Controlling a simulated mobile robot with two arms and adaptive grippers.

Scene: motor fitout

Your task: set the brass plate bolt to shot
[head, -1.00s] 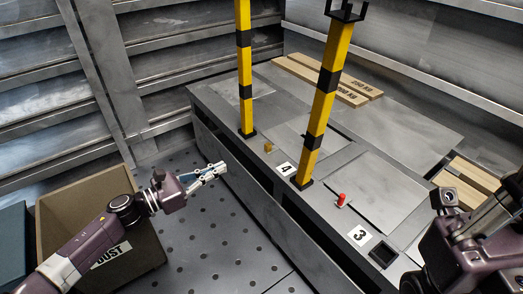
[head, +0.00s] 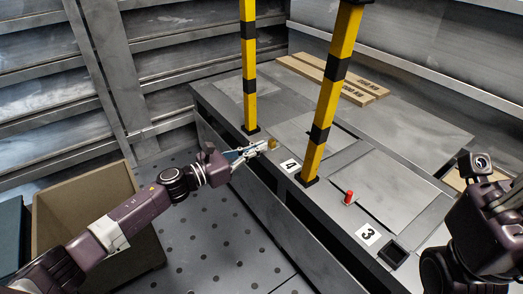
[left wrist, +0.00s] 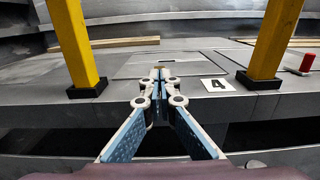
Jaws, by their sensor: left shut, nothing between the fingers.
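The brass plate bolt (head: 272,143) is a small brass-coloured piece on the near edge of the grey deck, between the two striped posts and left of the label 4. My left gripper (head: 262,147) is shut and empty, its fingertips right beside the brass piece in the head view; I cannot tell whether they touch. In the left wrist view the closed fingertips (left wrist: 158,72) point at the deck between the posts and mostly hide the brass piece. My right arm shows at the right, but its fingers are out of sight.
Yellow-black posts (head: 249,70) and (head: 329,95) rise on both sides of my left gripper. Wooden bars (head: 340,78) lie at the back. A brown bin (head: 75,190) stands at the left.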

